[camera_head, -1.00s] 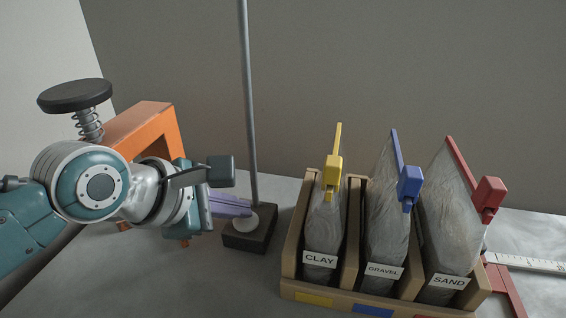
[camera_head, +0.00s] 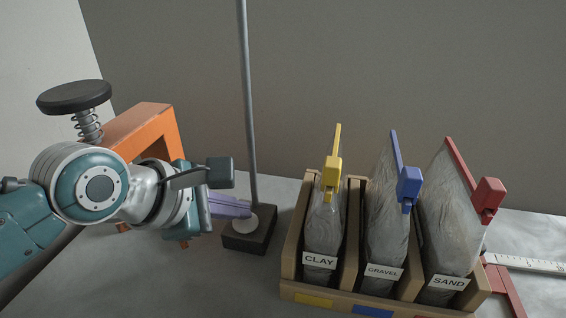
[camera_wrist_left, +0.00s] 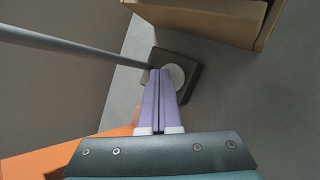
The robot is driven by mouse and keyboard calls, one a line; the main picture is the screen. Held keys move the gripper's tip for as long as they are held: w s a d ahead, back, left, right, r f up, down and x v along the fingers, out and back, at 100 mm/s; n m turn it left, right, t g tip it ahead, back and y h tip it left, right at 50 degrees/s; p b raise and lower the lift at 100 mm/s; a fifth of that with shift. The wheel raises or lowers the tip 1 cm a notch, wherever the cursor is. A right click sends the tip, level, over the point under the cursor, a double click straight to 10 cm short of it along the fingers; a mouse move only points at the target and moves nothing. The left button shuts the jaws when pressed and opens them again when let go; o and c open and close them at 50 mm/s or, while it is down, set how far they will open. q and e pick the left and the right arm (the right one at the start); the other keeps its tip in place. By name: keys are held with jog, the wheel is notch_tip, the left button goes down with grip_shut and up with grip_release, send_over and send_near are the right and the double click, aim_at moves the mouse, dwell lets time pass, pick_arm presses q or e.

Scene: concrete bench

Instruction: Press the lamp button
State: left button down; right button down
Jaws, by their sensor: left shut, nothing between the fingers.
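The lamp shows as a dark square base (camera_head: 262,236) with a grey pole (camera_head: 248,110) rising from it and out of the top of the head view. A round white button (camera_head: 240,218) sits on the base beside the pole. My left gripper (camera_head: 249,211) is shut and empty, its purple fingers reaching over the base with their tips at the button. In the left wrist view the fingertips (camera_wrist_left: 160,72) overlap the left part of the white button (camera_wrist_left: 178,77) on the dark base (camera_wrist_left: 190,60). Whether they touch it I cannot tell. My right gripper is not in view.
A wooden rack (camera_head: 350,296) with bags labelled clay, gravel and sand, clipped in yellow, blue and red, stands right of the lamp. An orange frame with a black-topped spring plunger (camera_head: 75,96) stands behind my left arm. A ruler (camera_head: 525,263) lies at right.

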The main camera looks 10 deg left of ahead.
aim_at(237, 225)
pick_arm(q)
jog(key=shift+f, duration=0.15)
dwell(0.4)
jog(key=shift+s+f, duration=0.1)
jog(key=shift+f, duration=0.3)
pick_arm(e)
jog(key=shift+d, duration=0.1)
pick_arm(q)
jog(key=shift+r+p, duration=0.35)
jog(key=shift+p, duration=0.35)
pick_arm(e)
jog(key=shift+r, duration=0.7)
